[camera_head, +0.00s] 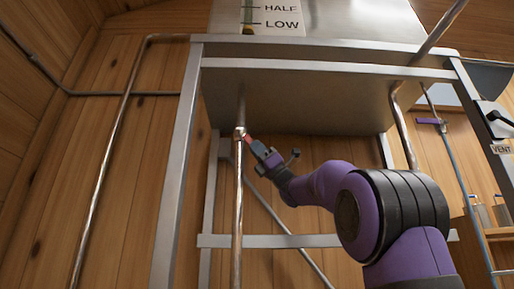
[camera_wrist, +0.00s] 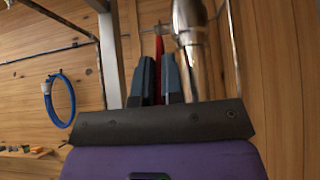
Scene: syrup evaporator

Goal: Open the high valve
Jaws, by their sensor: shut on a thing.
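The valve (camera_head: 240,132) sits on a vertical metal pipe under the tank in the head view. Its red handle (camera_head: 248,140) points to the lower right, towards my gripper (camera_head: 256,146). In the wrist view the red handle (camera_wrist: 159,48) is a thin red strip between the two blue-grey fingers of my gripper (camera_wrist: 158,72). My gripper is shut on the handle; the fingers hide its lower part. The valve's metal body (camera_wrist: 189,18) is just right of the fingers in the wrist view.
The steel tank (camera_head: 300,105) hangs in a metal frame (camera_head: 175,170) above my arm. The vertical pipe (camera_head: 237,210) runs down beside my gripper. A blue hose loop (camera_wrist: 70,103) is on the left.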

